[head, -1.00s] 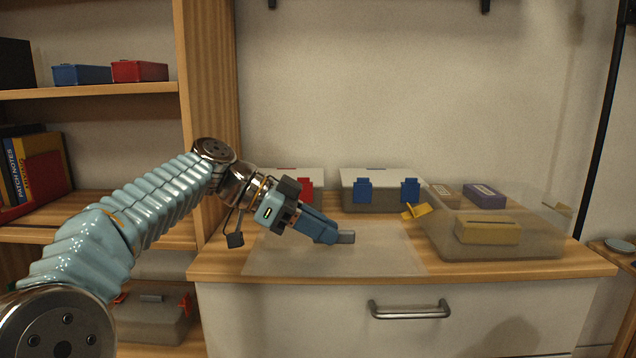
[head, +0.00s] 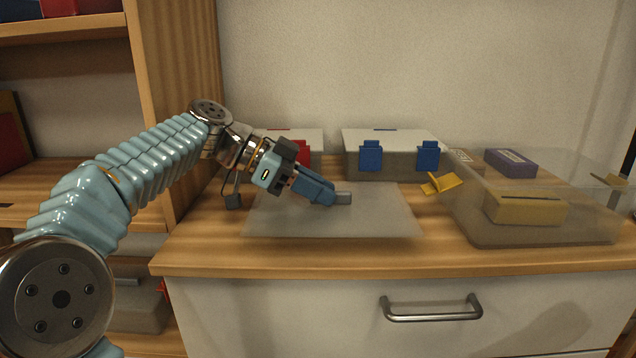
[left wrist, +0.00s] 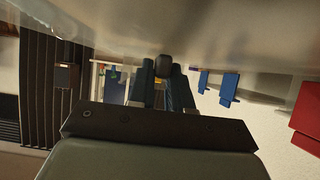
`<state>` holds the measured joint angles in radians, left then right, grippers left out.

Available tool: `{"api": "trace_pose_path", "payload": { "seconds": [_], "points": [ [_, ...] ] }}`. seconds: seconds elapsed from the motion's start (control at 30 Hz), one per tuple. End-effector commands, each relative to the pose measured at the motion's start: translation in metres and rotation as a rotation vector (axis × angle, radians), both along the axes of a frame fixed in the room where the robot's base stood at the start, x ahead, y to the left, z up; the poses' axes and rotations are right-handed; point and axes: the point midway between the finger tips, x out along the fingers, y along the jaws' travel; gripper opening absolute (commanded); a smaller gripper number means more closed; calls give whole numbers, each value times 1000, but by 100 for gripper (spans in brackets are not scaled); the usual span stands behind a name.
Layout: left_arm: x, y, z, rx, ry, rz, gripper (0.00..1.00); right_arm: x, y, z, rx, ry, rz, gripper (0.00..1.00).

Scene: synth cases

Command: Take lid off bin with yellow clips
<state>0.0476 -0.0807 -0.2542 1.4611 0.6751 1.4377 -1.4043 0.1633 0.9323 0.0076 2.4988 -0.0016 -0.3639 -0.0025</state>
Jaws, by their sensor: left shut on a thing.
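The bin with yellow clips (head: 590,225) stands open at the right of the counter in the head view. A yellow clip (head: 442,184) sticks out at its left side. A yellow box (head: 525,209) and a purple box (head: 511,163) are inside. The flat translucent lid (head: 335,223) is apart from it, to its left, low over the counter; I cannot tell if it touches. My left gripper (head: 340,198) is shut on the lid's grey handle. In the left wrist view the fingertips (left wrist: 163,72) close around the handle knob (left wrist: 163,62). My right gripper is not in view.
A bin with blue clips (head: 385,142) and one with red clips (head: 298,138) stand behind the lid, near the wall. The counter (head: 300,258) has a bare strip in front. A wooden shelf unit (head: 172,60) rises at the left. A drawer handle (head: 430,308) juts out below.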

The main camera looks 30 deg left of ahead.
Motion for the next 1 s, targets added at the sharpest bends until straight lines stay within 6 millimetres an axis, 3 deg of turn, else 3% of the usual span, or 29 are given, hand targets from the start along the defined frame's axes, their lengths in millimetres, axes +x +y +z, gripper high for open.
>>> {"api": "trace_pose_path", "payload": {
  "seconds": [0.13,0.47,0.5,0.67,1.0],
  "points": [
    [0,0,-18,0,0,0,0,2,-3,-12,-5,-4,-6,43],
    [0,0,-20,0,-1,0,0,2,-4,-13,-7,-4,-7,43],
    [0,0,-20,0,-1,0,22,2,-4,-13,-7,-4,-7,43],
    [0,0,-21,0,-1,0,46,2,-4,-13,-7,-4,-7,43],
    [0,0,-18,0,-1,0,49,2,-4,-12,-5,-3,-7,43]
  ]
}}
